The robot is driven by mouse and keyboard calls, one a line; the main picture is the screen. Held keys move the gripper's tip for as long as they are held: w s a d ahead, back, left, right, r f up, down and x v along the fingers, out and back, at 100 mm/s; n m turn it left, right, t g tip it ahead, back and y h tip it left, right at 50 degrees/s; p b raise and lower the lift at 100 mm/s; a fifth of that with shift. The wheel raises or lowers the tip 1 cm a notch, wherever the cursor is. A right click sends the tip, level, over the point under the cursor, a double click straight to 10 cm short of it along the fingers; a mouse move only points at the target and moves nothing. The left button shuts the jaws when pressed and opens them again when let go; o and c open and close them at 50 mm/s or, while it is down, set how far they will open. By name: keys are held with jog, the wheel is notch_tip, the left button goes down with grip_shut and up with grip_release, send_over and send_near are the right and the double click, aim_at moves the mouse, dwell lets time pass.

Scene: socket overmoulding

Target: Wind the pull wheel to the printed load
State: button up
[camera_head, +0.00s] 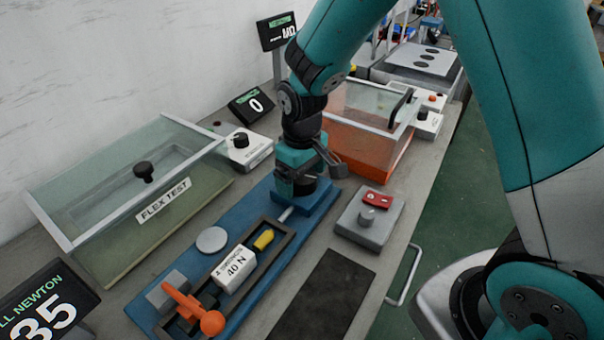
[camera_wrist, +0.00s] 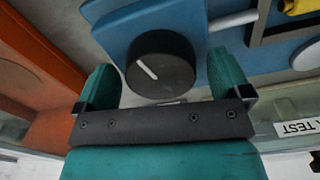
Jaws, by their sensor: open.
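The pull wheel (camera_wrist: 160,66) is a black round knob with a white pointer line, on the blue base (camera_head: 150,312). My gripper (camera_wrist: 162,70) is open, its two teal fingers on either side of the wheel; I cannot tell whether they touch it. In the head view my gripper (camera_head: 298,190) hides the wheel at the far end of the base. A white block (camera_head: 234,269) printed "40 N" sits in the dark frame, between a yellow part (camera_head: 264,239) and an orange lever (camera_head: 193,308). A display (camera_head: 45,312) at lower left, partly cut off, shows "LL NEWTON" and 35.
A clear-lidded "FLEX TEST" box (camera_head: 85,262) stands left of the base. An orange box (camera_head: 372,153) with a clear lid stands behind, close to my gripper. A grey block with a red switch (camera_head: 370,222) and a dark mat (camera_head: 327,297) lie to the right.

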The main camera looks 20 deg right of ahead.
jog(key=c, duration=0.9)
jog(key=shift+r+m+p, duration=0.1)
jog(key=shift+m+p, duration=0.4)
jog(key=shift+m, duration=1)
jog(key=o, duration=0.9)
notch_tip(320, 180, up, 17)
jog(key=shift+r+p, duration=0.15)
jog(key=shift+p, duration=0.2)
